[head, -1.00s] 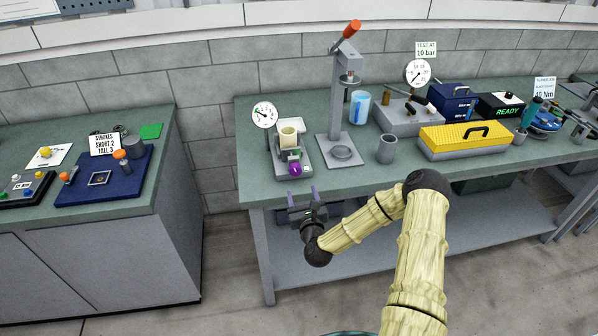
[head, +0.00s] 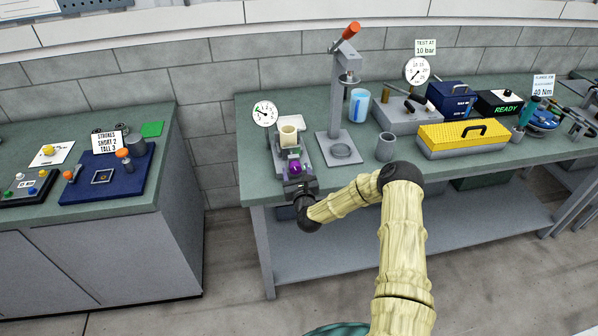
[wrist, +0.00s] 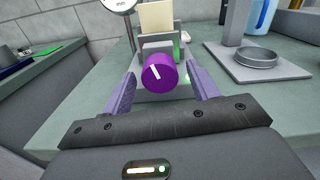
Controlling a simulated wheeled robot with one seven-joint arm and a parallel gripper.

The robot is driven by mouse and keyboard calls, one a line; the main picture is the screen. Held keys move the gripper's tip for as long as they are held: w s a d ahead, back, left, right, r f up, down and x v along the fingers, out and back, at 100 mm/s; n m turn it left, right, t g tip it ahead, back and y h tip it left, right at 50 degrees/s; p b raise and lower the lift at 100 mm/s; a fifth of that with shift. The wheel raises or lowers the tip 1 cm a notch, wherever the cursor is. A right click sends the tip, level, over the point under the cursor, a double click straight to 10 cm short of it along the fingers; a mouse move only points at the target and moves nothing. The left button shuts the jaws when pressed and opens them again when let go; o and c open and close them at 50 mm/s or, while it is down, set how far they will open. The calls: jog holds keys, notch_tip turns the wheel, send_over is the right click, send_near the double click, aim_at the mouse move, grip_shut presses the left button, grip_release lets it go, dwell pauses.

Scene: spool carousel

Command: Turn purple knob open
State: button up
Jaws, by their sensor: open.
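The purple knob (wrist: 160,73) is round with a white pointer mark tilted to the upper left. It sits on the front of a small grey device (head: 279,157) with a cream cup on top, at the left front of the bench. In the head view the knob (head: 295,169) shows just beyond my gripper (head: 296,174). In the wrist view my gripper (wrist: 160,92) is open, with one purple finger on each side of the knob. Gaps show between the fingers and the knob, so they do not appear to touch it.
A dial gauge (head: 265,113) stands behind the device. A grey press (head: 334,150) with an orange-tipped lever stands close on the right, with a grey cup (head: 387,147) beyond it. The bench front edge lies below my gripper. A gap separates this bench from the left cabinet (head: 150,235).

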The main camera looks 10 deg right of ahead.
jog(key=c, duration=1)
jog(key=shift+d, duration=0.25)
jog(key=shift+a, duration=0.15)
